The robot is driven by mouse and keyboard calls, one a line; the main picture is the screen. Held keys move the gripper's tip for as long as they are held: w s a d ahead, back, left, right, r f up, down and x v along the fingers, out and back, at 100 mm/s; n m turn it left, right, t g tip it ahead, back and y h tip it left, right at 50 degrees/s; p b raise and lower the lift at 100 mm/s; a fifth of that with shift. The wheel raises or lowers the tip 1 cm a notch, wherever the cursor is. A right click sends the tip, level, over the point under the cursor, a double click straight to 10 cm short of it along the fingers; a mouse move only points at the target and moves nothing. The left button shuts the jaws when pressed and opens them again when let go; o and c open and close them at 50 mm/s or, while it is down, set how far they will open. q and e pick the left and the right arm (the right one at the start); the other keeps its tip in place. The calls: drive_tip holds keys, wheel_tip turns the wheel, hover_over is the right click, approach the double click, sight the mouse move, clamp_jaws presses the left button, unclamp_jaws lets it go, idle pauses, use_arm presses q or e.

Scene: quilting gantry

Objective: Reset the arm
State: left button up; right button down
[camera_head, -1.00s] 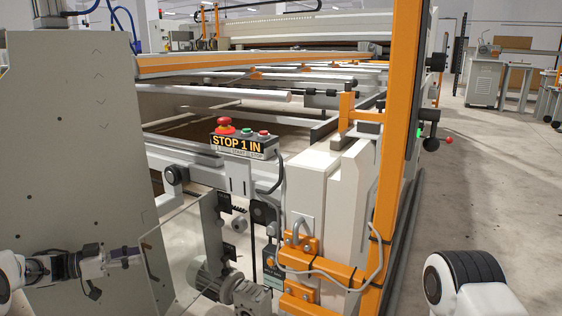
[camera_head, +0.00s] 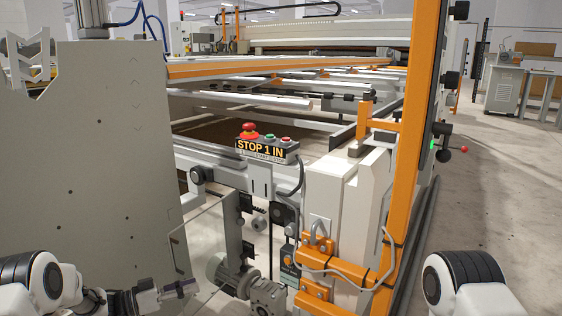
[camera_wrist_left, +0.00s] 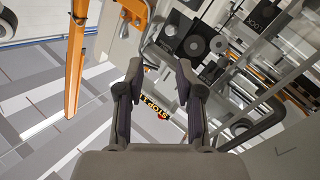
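My left gripper (camera_head: 182,288) is at the lower left of the head view, pointing right, beside the grey side panel. In the left wrist view its two fingers (camera_wrist_left: 160,72) stand apart with nothing held between them. My right arm's white and black link shows at the lower right of the head view; its gripper is out of view. A stop box (camera_head: 267,150) labelled "STOP 1 IN", with a red mushroom button (camera_head: 249,130), sits on the machine frame. The box label (camera_wrist_left: 152,106) shows between the fingers in the wrist view, with space behind the gripper.
A tall grey panel (camera_head: 110,150) stands at the left. A clear guard (camera_head: 200,250) and a motor (camera_head: 230,278) are close to the left gripper. An orange post (camera_head: 416,130) rises right of centre. Open floor (camera_head: 490,190) lies at the right.

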use_arm(q)
drive_tip(key=s+d+f+n+y+p, duration=0.1)
drive_tip(key=s+d+f+n+y, duration=0.35)
drive_tip(key=s+f, duration=0.35)
drive_tip(key=s+d+f+n+y+p, duration=0.1)
drive_tip(key=s+d+f+n+y, duration=0.3)
drive_tip(key=s+f, duration=0.4)
drive_tip(key=s+a+f+g+y, duration=0.1)
drive_tip(key=s+a+g+y, duration=0.35)
drive_tip(key=s, duration=0.95)
drive_tip(key=s+a+f+g+y, duration=0.1)
drive_tip(key=s+a+g+y, duration=0.3)
drive_tip(key=s, duration=0.9)
wheel_tip(320, 180, up, 37)
drive_tip(key=a+h+p, duration=0.1)
drive_tip(key=p, duration=3.7)
drive_tip(key=shift+r+m, duration=0.2)
drive_tip(key=shift+m, duration=0.15)
drive_tip(key=shift+a, duration=0.2)
